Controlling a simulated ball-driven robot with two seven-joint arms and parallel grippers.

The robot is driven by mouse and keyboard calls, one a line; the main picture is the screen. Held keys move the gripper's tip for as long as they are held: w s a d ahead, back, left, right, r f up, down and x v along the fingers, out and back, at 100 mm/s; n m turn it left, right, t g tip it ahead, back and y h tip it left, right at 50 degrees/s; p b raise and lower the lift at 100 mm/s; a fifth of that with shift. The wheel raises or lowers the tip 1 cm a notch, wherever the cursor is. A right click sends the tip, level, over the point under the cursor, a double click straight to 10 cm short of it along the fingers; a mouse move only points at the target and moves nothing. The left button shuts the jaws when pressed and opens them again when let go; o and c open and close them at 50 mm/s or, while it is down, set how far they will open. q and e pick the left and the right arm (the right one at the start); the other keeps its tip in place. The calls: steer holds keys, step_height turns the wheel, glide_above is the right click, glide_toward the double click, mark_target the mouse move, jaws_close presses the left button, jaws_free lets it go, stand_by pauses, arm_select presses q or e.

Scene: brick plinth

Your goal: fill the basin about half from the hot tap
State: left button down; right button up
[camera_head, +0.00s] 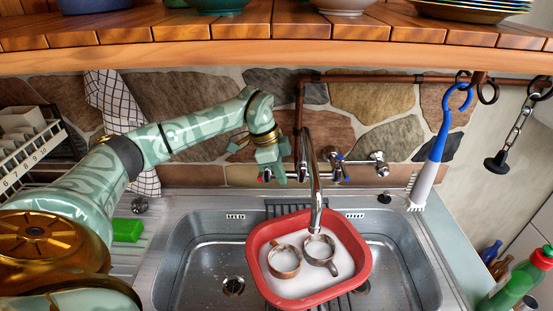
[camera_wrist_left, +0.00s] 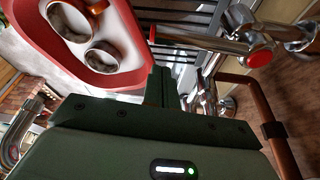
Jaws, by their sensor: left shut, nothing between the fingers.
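The red basin (camera_head: 257,265) sits in the steel sink, with white suds and two mugs (camera_head: 284,261) in it. The chrome spout (camera_head: 316,205) ends over the basin; I cannot tell whether water runs. The red-marked hot tap (camera_head: 264,179) is on the wall fitting, left of the spout. My left gripper (camera_head: 281,177) is shut and empty, pointing down beside the hot tap. In the left wrist view the shut fingers (camera_wrist_left: 161,76) lie between the basin (camera_wrist_left: 138,60) and the red-capped tap (camera_wrist_left: 259,57); contact is unclear. My right gripper is out of view.
A wooden shelf (camera_head: 280,52) with bowls overhangs the sink. A copper pipe (camera_head: 299,120) runs along the stone wall. A blue-handled brush (camera_head: 438,140) hangs at right. A green sponge (camera_head: 127,230) lies on the left drainer, and bottles (camera_head: 520,280) stand at lower right.

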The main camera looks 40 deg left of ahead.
mark_target(262, 174)
arm_select(q)
steer(key=s+a, duration=0.1)
steer(key=s+a+r, duration=0.1)
steer(key=a, duration=0.1)
steer(key=shift+a, duration=0.1)
steer(key=shift+w, duration=0.1)
steer(key=shift+r, duration=0.1)
steer(key=p, duration=0.2)
steer(key=s+a+m+p, duration=0.1)
steer(key=p, duration=0.1)
steer(key=shift+a+r, duration=0.25)
steer(key=shift+r, duration=0.05)
steer(key=shift+s+a+f, duration=0.25)
steer(key=shift+a+f, duration=0.1)
steer(key=shift+f, duration=0.1)
